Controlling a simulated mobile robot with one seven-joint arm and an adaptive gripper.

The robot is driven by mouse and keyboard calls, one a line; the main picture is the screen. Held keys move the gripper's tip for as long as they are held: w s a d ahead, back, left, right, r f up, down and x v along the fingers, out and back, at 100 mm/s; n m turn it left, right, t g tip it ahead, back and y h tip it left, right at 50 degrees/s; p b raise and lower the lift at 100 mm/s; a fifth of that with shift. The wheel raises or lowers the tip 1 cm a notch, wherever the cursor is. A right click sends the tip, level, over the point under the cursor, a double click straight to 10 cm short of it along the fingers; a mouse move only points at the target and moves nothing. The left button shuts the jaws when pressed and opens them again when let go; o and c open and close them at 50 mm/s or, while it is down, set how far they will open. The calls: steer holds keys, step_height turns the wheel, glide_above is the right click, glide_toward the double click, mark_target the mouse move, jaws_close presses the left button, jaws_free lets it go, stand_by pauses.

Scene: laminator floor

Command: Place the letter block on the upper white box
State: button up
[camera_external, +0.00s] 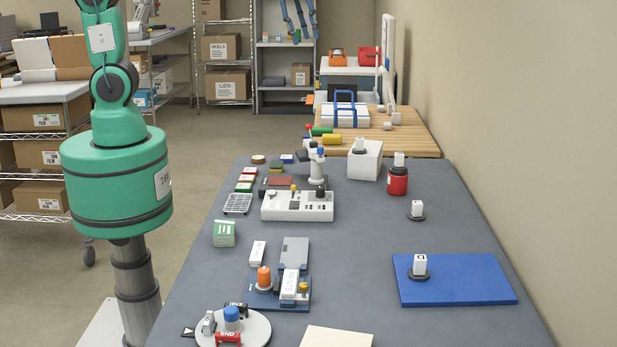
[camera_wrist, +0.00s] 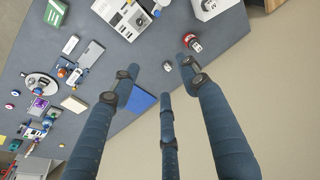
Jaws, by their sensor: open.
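Several white letter blocks stand on dark round bases. One block (camera_external: 420,265) is on a blue mat (camera_external: 470,285), and another block (camera_external: 417,209) is on the bare grey table. A third block (camera_external: 359,146) sits on a white box (camera_external: 371,165) near the table's far edge, and a white block tops a red can (camera_external: 398,182). In the wrist view, my gripper (camera_wrist: 158,75) is open and empty, high above the table. The white box (camera_wrist: 208,9) is at the top right.
A white device (camera_external: 297,206) with a joystick, small boxes, a round turntable (camera_external: 250,331) and blue fixtures (camera_external: 282,290) fill the table's left side. A wall runs along the right. The grey table (camera_external: 350,230) is clear between the fixtures and blue mat.

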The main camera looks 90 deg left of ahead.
steer(key=s+d+r+t, duration=0.1)
steer(key=s+d, duration=0.5)
steer(key=s, duration=0.7)
steer(key=s+d+t, duration=0.1)
steer(key=s+d, duration=0.5)
steer(key=s, duration=0.7)
steer(key=shift+s+d+r+h, duration=0.15)
steer(key=shift+r+h, duration=0.2)
steer(key=shift+h, duration=0.05)
steer(key=shift+f, duration=0.15)
step_height(320, 180, down, 11)
steer(key=b, duration=1.1)
steer(key=shift+f+b, duration=0.15)
steer(key=shift+b, duration=0.15)
